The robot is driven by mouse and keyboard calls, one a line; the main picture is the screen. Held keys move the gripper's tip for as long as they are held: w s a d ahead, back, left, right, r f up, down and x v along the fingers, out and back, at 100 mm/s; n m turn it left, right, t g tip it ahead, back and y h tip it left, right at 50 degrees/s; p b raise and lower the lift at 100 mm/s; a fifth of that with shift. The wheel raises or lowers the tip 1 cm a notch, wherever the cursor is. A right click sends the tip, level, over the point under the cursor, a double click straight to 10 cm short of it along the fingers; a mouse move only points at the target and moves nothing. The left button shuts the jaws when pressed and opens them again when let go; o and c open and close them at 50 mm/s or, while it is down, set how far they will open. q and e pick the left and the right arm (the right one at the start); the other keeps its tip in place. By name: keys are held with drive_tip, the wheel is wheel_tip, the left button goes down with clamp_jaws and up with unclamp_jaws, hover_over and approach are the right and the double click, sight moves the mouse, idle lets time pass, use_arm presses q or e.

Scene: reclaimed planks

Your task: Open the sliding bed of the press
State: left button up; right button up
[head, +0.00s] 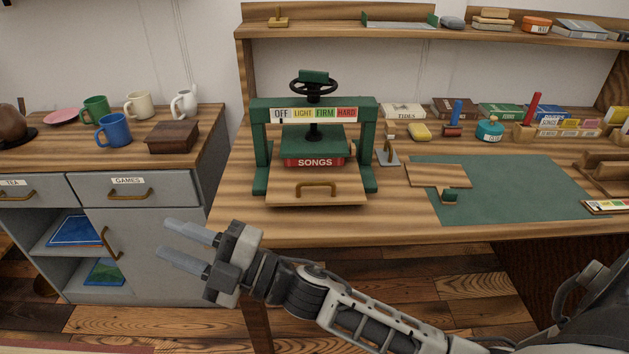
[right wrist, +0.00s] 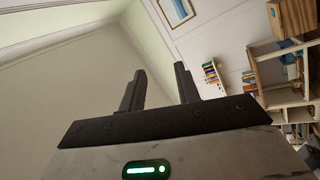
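The green press (head: 314,140) stands on the wooden table, with a black handwheel (head: 315,87) on top and a strip reading OFF, LIGHT, FIRM, HARD (head: 313,115). Its wooden sliding bed (head: 285,190) lies at the base and has a brass handle (head: 318,187) at its front. A red book marked SONGS (head: 314,162) shows under the green press plate. My right gripper (head: 178,245) is in front of the table, left of and nearer than the bed, apart from it. Its fingers are spread and empty, also in the right wrist view (right wrist: 160,88). My left gripper is not in view.
A grey cabinet (head: 150,220) with mugs and a dark wooden box (head: 173,137) on top stands at the left. Right of the press are a small metal stand (head: 388,155), a wooden board (head: 438,175) and a green mat (head: 510,190). A shelf (head: 400,35) runs above the table.

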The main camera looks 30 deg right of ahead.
wheel_tip(320, 180, up, 2)
drive_tip(key=a+n+g+y, duration=0.35)
drive_tip(key=n+g, duration=0.25)
drive_tip(key=n, duration=0.4)
drive_tip(key=n+g+h+b, duration=0.7)
drive_tip(key=n+h, duration=0.8)
drive_tip(key=h, duration=0.6)
approach(321, 184)
drive_tip(key=b+x, duration=0.1)
drive_tip(key=x, duration=0.6)
drive_tip(key=shift+w+d+f, duration=0.15)
drive_tip(key=shift+d+f, duration=0.05)
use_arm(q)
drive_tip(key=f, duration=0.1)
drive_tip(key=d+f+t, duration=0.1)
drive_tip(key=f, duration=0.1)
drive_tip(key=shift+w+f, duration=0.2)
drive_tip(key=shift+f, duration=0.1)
use_arm(e)
clamp_jaws()
